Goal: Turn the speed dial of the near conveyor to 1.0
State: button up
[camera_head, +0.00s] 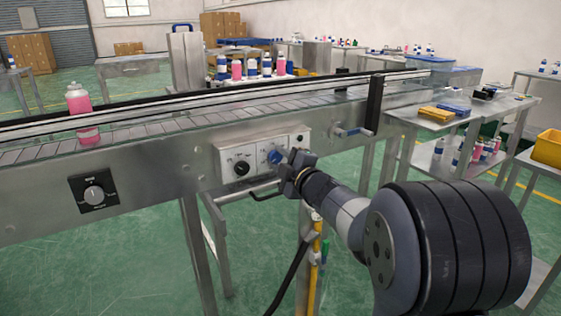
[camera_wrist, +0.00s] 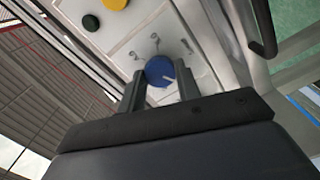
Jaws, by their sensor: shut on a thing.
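The near conveyor (camera_head: 150,185) runs across the view with a light control panel (camera_head: 220,160) on its front side. A blue dial (camera_head: 274,156) is on the right part of this panel. My gripper (camera_head: 288,165) reaches the panel from the right and is shut on the blue dial. In the wrist view the blue dial (camera_wrist: 160,71) sits between the two fingertips of my gripper (camera_wrist: 158,85), with a pale pointer mark at its lower right. The scale marks around it are too small to read.
A dark plate with a silver knob (camera_head: 94,194) is farther left. A pink bottle (camera_head: 80,108) stands on the belt.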

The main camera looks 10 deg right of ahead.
jog(key=o, duration=1)
jog(key=p+v, duration=0.2)
jog(key=v, duration=0.9)
jog(key=shift+w, duration=0.1)
